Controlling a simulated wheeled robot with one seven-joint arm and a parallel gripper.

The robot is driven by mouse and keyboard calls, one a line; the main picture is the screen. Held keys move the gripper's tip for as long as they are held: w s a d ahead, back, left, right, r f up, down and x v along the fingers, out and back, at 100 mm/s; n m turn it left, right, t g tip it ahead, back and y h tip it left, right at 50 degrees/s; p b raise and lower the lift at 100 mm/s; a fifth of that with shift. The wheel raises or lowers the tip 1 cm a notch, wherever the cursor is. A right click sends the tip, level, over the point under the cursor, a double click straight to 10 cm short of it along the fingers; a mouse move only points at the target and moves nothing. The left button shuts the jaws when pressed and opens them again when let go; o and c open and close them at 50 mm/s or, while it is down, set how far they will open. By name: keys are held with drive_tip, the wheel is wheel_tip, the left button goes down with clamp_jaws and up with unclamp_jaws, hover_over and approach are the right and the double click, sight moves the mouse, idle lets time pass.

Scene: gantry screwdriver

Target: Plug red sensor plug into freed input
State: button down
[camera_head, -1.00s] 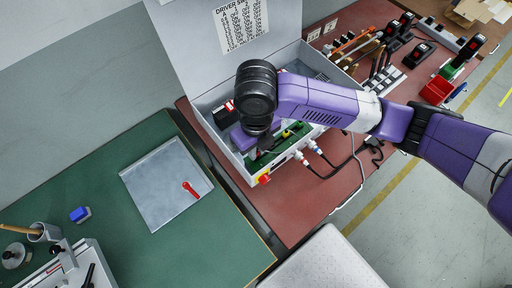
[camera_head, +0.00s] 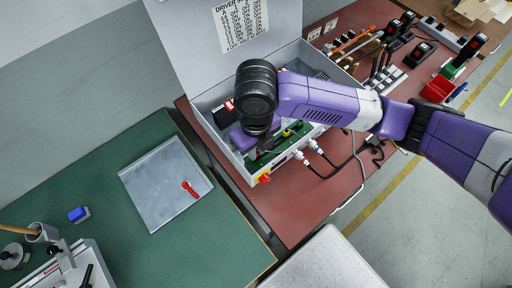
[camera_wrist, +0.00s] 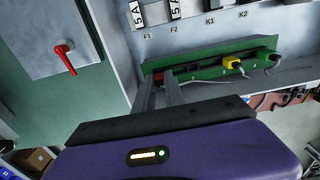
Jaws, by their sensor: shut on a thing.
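The green input board (camera_wrist: 205,69) runs along the inner wall of the grey control box and also shows in the head view (camera_head: 283,145). A yellow plug (camera_wrist: 232,62) sits in one input, and another plug (camera_wrist: 271,57) sits further right. My gripper (camera_wrist: 160,78) is at the board's left end, its two fingers close together. A small piece of the red sensor plug (camera_wrist: 158,76) shows between the fingertips; the fingers hide most of it. I cannot tell how deep the plug sits. In the head view my gripper is down inside the box, mostly hidden by my wrist.
A grey panel with a red rotary handle (camera_head: 190,189) lies on the green table (camera_head: 110,205) to the left. The box lid (camera_head: 200,60) stands open behind. Cables leave the box's front right (camera_head: 320,158). Tools stand on the red bench (camera_head: 335,190) at the back right.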

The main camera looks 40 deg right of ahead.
drive_tip(key=shift+f+b, duration=0.4)
drive_tip(key=shift+f, duration=0.05)
idle(0.3)
drive_tip(key=c, duration=1.3)
unclamp_jaws()
drive_tip(key=shift+c, duration=0.2)
drive_tip(key=shift+r, duration=0.15)
drive_tip(key=shift+r+p, duration=1.95)
drive_tip(key=shift+r, duration=0.7)
